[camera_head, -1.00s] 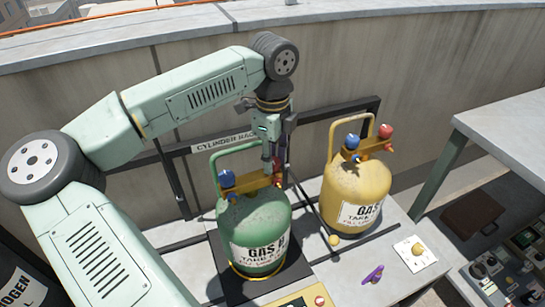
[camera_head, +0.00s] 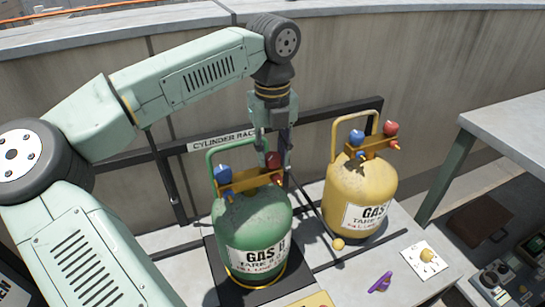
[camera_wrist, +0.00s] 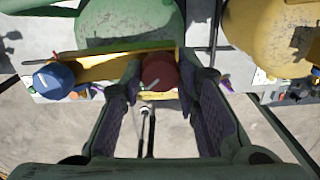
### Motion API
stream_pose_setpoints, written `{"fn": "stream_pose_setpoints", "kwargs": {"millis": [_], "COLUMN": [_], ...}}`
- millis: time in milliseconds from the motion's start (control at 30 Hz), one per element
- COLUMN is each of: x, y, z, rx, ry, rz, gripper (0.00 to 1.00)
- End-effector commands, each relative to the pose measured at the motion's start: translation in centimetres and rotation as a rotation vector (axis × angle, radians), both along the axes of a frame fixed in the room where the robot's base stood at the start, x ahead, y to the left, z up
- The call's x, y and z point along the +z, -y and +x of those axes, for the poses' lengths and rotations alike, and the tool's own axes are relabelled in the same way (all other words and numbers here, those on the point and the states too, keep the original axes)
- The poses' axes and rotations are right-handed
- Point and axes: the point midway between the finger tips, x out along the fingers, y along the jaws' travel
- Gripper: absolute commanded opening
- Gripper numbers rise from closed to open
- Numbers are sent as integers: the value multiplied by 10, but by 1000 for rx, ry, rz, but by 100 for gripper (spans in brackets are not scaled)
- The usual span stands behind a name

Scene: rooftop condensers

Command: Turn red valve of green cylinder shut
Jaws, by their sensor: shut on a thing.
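The green gas cylinder (camera_head: 252,222) stands upright on a dark square base in the rack. Its brass bar carries a blue valve (camera_head: 222,173) on the left and the red valve (camera_head: 272,160) on the right. My gripper (camera_head: 274,158) points down over the red valve and is shut on it. In the wrist view the red valve (camera_wrist: 158,72) sits between my two fingertips (camera_wrist: 160,84), with a finger at each side. The blue valve also shows there (camera_wrist: 54,80), to the left and free. Part of the red knob is hidden by my fingers.
A yellow cylinder (camera_head: 358,196) with its own blue and red valves stands close on the right. The cylinder rack's dark bars (camera_head: 330,125) and the parapet wall are behind. A purple handle (camera_head: 381,283) and a yellow knob (camera_head: 428,255) sit at the front right.

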Motion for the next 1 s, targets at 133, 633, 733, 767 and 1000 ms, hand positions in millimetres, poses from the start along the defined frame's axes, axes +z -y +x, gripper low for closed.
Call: {"fn": "stream_pose_setpoints", "kwargs": {"millis": [133,633,733,767,1000], "x": [-2,-1,0,0,0], "y": [0,0,0,0,0], "z": [0,0,1,1,0], "rx": [-139,-614,-709,-737,-966], "ry": [1,1,1,1,1], "rz": [0,0,0,0,0], "gripper": [1,1,1,1,1]}}
